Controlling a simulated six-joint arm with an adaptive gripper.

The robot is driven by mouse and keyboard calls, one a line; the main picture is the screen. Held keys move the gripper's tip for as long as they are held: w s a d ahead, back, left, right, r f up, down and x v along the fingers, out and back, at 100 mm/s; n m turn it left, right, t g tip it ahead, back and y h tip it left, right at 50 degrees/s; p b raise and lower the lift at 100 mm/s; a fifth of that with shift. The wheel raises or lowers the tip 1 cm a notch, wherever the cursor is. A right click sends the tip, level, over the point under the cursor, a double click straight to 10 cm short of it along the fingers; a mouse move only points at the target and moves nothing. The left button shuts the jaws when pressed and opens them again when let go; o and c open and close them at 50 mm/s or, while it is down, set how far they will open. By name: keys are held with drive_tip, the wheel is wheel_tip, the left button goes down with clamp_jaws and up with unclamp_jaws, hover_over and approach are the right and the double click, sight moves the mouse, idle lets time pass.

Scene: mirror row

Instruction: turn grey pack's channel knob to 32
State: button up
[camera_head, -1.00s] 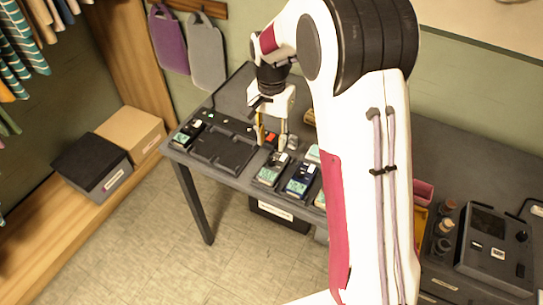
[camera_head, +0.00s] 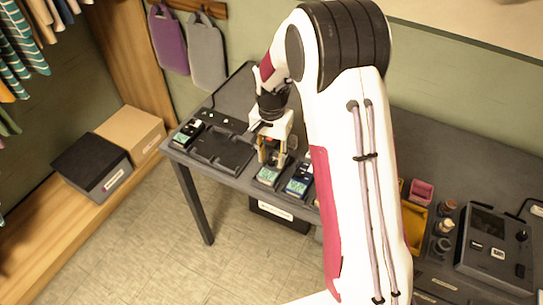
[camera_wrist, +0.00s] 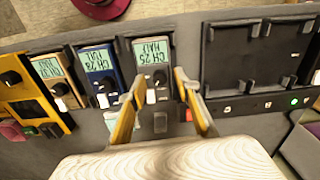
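The grey pack (camera_wrist: 128,50) is in the wrist view, with its lit green display upside down, seeming to read CH 25 and HALF. Its dark round channel knob (camera_wrist: 158,77) lies between my two yellow fingertips. In the head view the grey pack (camera_head: 269,175) stands on the table in front of my gripper (camera_head: 271,158). My gripper also shows in the wrist view (camera_wrist: 159,76), its fingers apart with one on each side of the knob. I cannot tell whether either finger touches the knob.
A blue pack (camera_wrist: 100,75) and a tan pack (camera_wrist: 57,82) stand beside the grey one, with a yellow item (camera_wrist: 25,98) past them. An empty dark tray (camera_wrist: 257,55) lies on the other side. In the head view another pack (camera_head: 187,134) stands at the table's left end.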

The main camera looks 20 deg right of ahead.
drive_tip(key=shift+f, duration=0.15)
clamp_jaws()
drive_tip(key=shift+m, duration=1.7)
drive_tip(key=m, duration=1.1)
drive_tip(key=shift+s, duration=0.1)
